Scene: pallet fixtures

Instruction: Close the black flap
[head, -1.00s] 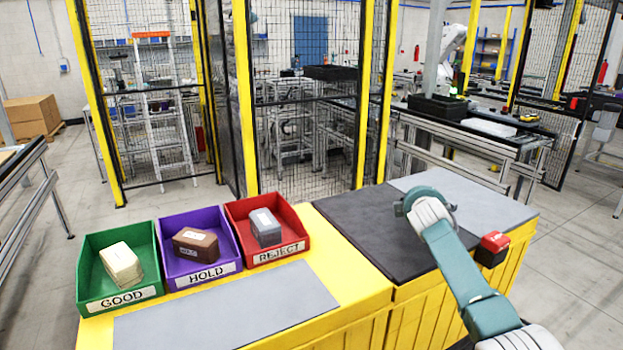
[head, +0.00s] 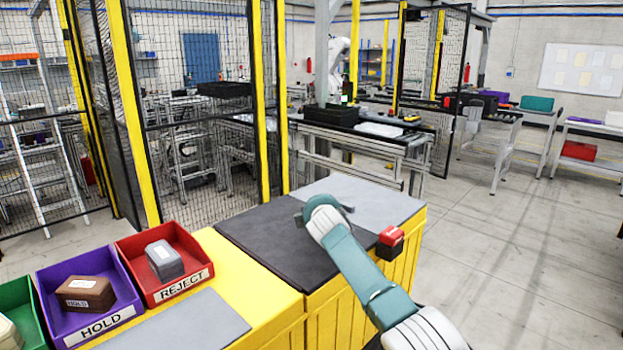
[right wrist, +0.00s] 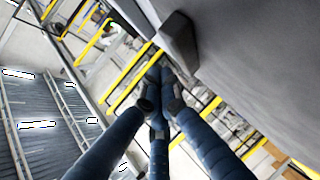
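The black flap (head: 262,238) shows in the head view as a dark panel lying flat on top of the yellow bench (head: 225,255). My right gripper (head: 325,208) is over the flap's right part, by the light grey panel. My own wrist mostly hides its fingers there. In the right wrist view my right gripper's dark blue fingers (right wrist: 160,95) point forward with nothing visible between them. A large grey surface with a dark block (right wrist: 178,42) is close beside the fingertips. I cannot tell whether they touch. My left gripper is out of view.
A red bin (head: 172,240), a purple bin (head: 60,290) and a green bin (head: 20,300) stand at the bench's left, each holding a block. A red and black box (head: 390,242) is at the bench's right side. Floor to the right is clear.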

